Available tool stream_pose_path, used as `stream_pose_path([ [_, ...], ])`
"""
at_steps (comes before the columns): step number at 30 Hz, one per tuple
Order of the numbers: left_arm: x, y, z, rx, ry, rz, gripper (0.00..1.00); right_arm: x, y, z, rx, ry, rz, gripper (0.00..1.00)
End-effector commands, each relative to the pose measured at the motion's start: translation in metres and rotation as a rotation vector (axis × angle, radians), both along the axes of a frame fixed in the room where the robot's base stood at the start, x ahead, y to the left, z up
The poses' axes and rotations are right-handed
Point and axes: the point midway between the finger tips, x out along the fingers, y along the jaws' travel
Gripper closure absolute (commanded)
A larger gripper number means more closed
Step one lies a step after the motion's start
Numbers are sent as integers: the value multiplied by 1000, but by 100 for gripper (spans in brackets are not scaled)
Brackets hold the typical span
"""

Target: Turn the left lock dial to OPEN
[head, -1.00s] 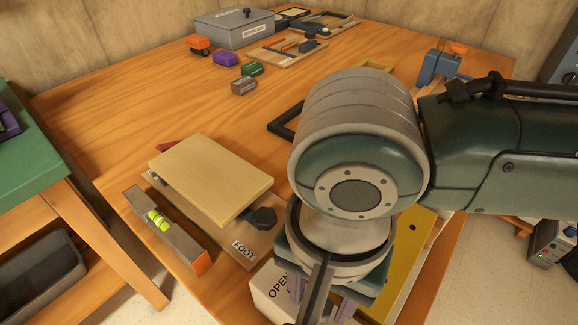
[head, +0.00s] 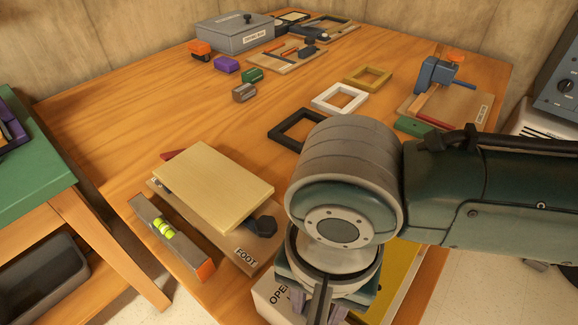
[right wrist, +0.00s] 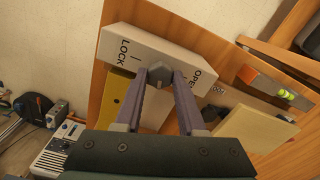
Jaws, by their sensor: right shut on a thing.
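A white lock box (right wrist: 172,50) shows in the right wrist view, printed LOCK at its left end and OPEN at its right; its OPEN end (head: 268,300) also shows at the bottom of the head view. A dark grey lock dial (right wrist: 159,72) sits on the box between the two words. My right gripper (right wrist: 161,80) is shut on the dial, one purple-grey finger on each side. Which word the dial points to cannot be told. In the head view my right wrist hides the dial. My left gripper is not in view.
A board marked FOOT (head: 257,262) with a pale wood block (head: 213,172) and a spirit level (head: 172,238) lie left of the box. A yellow plate (right wrist: 115,88) lies beside it. Three square frames lie farther back, the white one (head: 339,98) in the middle.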

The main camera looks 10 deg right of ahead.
Motion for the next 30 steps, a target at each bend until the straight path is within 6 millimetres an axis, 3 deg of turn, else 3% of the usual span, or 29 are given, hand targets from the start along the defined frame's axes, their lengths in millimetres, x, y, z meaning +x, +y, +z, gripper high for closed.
stream_pose_path([
  [1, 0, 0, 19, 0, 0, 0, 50, -3, 0, 9, -1, 8, 23, 100],
  [3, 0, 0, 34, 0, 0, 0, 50, -3, 0, 10, -1, 9, 73, 100],
  [9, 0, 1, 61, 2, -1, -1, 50, -3, 0, 6, -1, 8, 248, 100],
  [30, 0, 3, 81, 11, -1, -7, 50, -1, 0, 1, 1, 2, 912, 100],
])
